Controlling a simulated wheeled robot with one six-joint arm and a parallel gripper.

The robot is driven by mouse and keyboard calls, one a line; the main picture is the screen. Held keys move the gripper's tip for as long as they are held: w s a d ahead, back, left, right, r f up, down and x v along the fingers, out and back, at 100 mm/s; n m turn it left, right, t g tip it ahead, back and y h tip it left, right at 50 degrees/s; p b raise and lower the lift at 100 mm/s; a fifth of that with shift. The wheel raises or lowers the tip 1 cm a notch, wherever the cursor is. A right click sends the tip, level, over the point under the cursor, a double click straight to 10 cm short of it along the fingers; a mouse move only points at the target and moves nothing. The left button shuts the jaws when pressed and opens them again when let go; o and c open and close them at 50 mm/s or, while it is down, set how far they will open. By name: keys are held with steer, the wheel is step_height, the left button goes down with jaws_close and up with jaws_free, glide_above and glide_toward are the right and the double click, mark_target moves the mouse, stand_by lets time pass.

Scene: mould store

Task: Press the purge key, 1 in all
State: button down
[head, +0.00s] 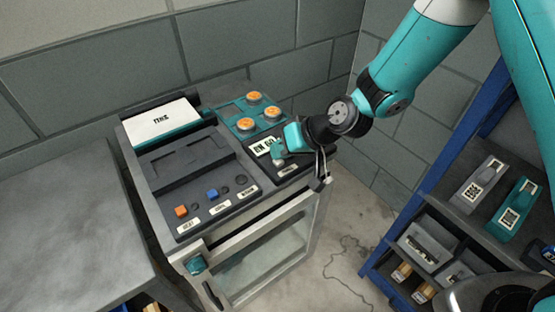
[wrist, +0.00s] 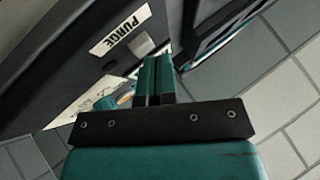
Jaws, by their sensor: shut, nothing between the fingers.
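The control machine (head: 185,165) has a dark sloped top with several keys and small white labels. In the wrist view a label reading PURGE (wrist: 121,31) lies on the dark panel. A pale rounded key (wrist: 140,44) sits beside that label, just up and left of my fingertips. In the head view my gripper (head: 278,155) is over the right part of the panel, above a small white label. My gripper (wrist: 156,62) is shut and empty in the wrist view. I cannot tell whether the fingertips touch the key; in the head view my gripper mostly hides it.
An orange key (head: 181,211) and a blue key (head: 212,194) are on the panel's left part. A grey table (head: 70,215) stands left; a blue shelf (head: 450,215) stands right.

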steer(key=shift+f, duration=0.15)
stand_by(0.3)
steer(key=shift+r+p, duration=0.55)
steer(key=shift+r, duration=0.35)
step_height(320, 180, up, 5)
steer(key=p, duration=0.3)
stand_by(0.6)
